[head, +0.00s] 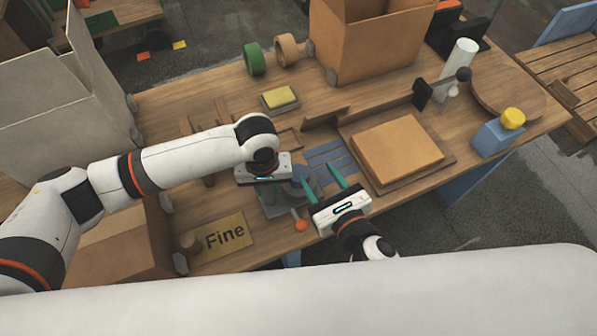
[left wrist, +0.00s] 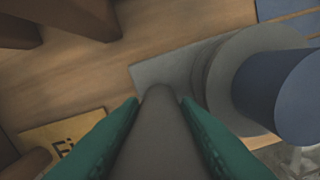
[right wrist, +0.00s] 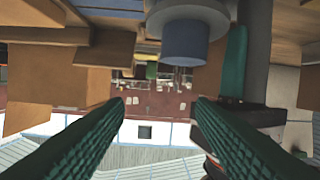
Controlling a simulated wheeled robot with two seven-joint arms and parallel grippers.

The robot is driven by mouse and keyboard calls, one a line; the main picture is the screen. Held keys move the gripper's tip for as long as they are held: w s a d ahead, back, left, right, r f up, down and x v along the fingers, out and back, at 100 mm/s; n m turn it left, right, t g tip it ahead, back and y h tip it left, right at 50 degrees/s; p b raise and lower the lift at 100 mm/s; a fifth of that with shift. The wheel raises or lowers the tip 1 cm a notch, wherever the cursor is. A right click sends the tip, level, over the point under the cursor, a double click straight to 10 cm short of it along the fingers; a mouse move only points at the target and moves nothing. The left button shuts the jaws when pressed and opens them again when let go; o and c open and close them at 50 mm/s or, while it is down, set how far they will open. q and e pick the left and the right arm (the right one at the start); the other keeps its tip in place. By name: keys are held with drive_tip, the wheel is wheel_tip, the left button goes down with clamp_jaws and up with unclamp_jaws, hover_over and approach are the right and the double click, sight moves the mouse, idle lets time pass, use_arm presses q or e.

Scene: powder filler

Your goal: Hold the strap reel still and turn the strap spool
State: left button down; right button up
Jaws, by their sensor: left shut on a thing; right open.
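The strap reel (head: 274,208) is a grey stand near the table's front edge, partly hidden under my left gripper (head: 268,184). In the left wrist view, that gripper's green fingers close on the reel's upright grey post (left wrist: 158,135). The strap spool, a grey flanged disc with a blue cylinder (left wrist: 283,95), is beside the post. The right wrist view shows the spool's blue end (right wrist: 184,43) above and beyond the open fingers. My right gripper (head: 322,180) is open and empty, to the right of the reel.
Blue straps (head: 331,160) lie behind the reel. A flat cardboard box (head: 397,152) sits in a wooden tray to the right. A "Fine" sign (head: 224,238) is at the front left. An orange ball (head: 300,225) is below the reel. Green tape (head: 254,59) stands at the back.

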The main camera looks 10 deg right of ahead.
sight(298, 175)
drive_tip(key=s+f+m+g+h, duration=0.1)
drive_tip(key=s+f+m+g, duration=0.1)
drive_tip(key=s, duration=0.3)
drive_tip(key=x, duration=1.1)
drive_tip(key=shift+w+a+r, duration=0.1)
drive_tip(key=shift+w+a, duration=0.2)
drive_tip(key=shift+a, duration=0.1)
drive_tip(key=c, duration=0.7)
drive_tip(key=shift+s+m+t+h, duration=0.1)
drive_tip(key=shift+m+t+h, duration=0.2)
drive_tip(key=shift+m+h, duration=1.45)
drive_tip(key=shift+n+h, duration=0.35)
